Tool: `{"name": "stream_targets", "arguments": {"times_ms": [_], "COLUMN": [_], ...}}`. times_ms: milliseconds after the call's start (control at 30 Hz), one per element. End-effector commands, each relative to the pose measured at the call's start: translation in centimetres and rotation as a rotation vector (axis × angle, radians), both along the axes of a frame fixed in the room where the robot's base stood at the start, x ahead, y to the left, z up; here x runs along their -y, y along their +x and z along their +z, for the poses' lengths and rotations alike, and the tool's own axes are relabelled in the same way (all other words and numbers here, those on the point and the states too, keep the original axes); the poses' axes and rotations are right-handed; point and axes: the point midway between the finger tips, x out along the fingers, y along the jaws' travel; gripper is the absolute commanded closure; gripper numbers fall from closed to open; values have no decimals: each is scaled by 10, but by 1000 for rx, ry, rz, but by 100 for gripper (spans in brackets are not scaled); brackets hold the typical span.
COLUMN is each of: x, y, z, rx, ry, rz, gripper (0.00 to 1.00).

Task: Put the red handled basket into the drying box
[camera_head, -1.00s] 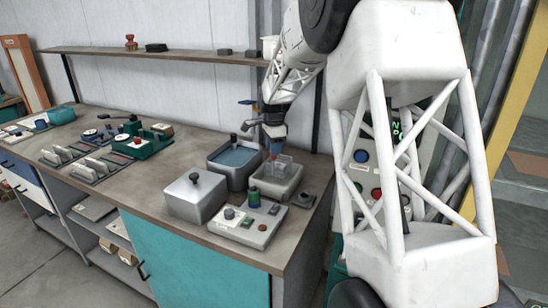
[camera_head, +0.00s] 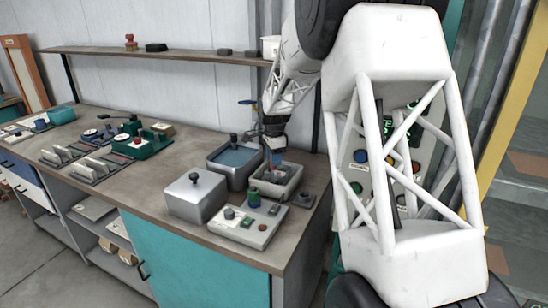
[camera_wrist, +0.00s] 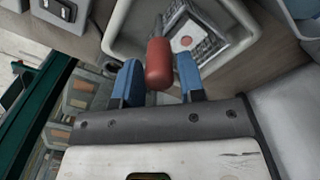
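The basket (camera_wrist: 200,45) is a small metal mesh tray with an upright red handle (camera_wrist: 158,62). In the wrist view it sits inside the pale rim of the drying box (camera_wrist: 240,14). In the head view the open grey box (camera_head: 290,190) stands at the right end of the bench, and the basket is low inside it. Whether the basket rests on the box floor is hidden.
A water-filled basin (camera_head: 235,158) stands behind left of the box. A lidded grey box (camera_head: 195,196) and a control panel with knobs (camera_head: 247,220) stand in front. A shelf (camera_head: 160,54) runs above the bench. Free bench surface lies to the left.

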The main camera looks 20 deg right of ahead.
Motion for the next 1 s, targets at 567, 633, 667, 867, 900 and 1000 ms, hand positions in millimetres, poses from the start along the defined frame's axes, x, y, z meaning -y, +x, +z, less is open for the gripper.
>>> {"name": "stream_targets", "arguments": {"times_ms": [567, 633, 667, 867, 900, 1000], "x": [0, 0, 0, 0, 0, 0], "y": [0, 0, 0, 1, 0, 0], "z": [7, 13, 15, 41, 47, 63], "rx": [1, 2, 3, 3, 2, 3], "ry": [0, 0, 0, 0, 0, 0], "rz": [0, 0, 0, 0, 0, 0], "gripper": [48, 48, 48, 48, 48, 48]}}
